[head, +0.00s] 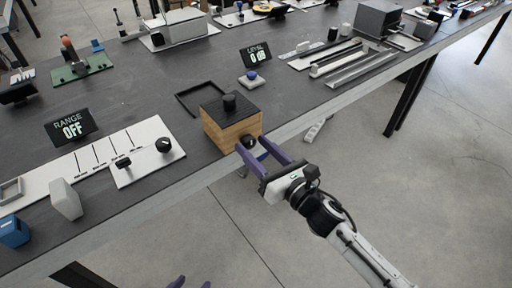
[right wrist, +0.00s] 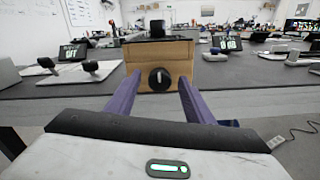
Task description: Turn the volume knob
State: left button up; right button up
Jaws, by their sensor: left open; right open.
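A wooden box (head: 230,124) with a black top stands at the table's front edge. A round black knob (head: 249,142) with a light mark sits on its front face; the knob also shows in the right wrist view (right wrist: 159,79). No label marks it as the volume knob. My right gripper (head: 253,147) is open, its purple fingers pointing at the box front. In the right wrist view the knob appears between the fingertips, with space on both sides; I cannot tell whether the tips reach past it. My left gripper (head: 190,284) shows only its purple fingertips at the bottom edge.
A black cylinder (head: 229,102) stands on the box top. Left are a panel with a dark dial (head: 163,145) and a RANGE display (head: 71,127) reading OFF. Behind are a blue-topped button (head: 251,77) and a LEVEL display (head: 256,55). Open floor lies in front.

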jog(key=c, duration=1)
jog(key=shift+c, duration=0.2)
